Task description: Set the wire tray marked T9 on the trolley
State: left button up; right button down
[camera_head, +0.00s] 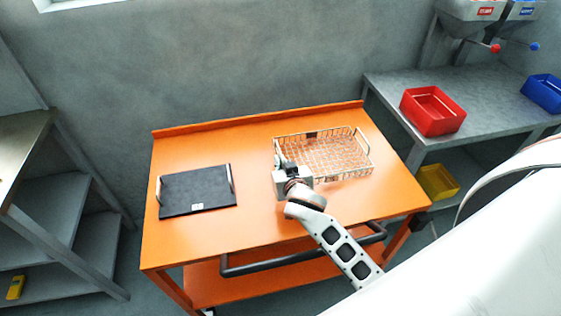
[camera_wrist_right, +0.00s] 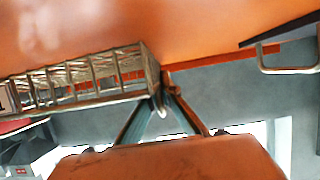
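The wire tray (camera_head: 345,172) is a rectangular silver mesh basket with a loop handle at each end. It is over the right part of the orange trolley top (camera_head: 250,150); I cannot tell whether it rests fully on it. My right gripper (camera_head: 284,168) is at its left end. In the right wrist view, the fingertips (camera_wrist_right: 163,92) come together at the end handle of the wire tray (camera_wrist_right: 85,80), and the gripper looks shut on it. A pale tag shows at that view's left edge, too cut off to read. My left gripper is out of view.
A black tray (camera_head: 180,193) with two metal handles and a small white label lies on the trolley's left part. The trolley top is clear between the trays. A grey bench (camera_head: 390,88) with a red bin (camera_head: 432,112) and a blue bin (camera_head: 543,92) stands right; grey shelves (camera_head: 62,190) stand left.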

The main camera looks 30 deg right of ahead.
jog(key=shift+f, duration=0.1)
jog(key=c, duration=2.3)
grip_release()
jog(key=shift+f, duration=0.1)
jog(key=v, duration=1.2)
jog(key=shift+s, duration=0.1)
jog(key=shift+a, duration=0.1)
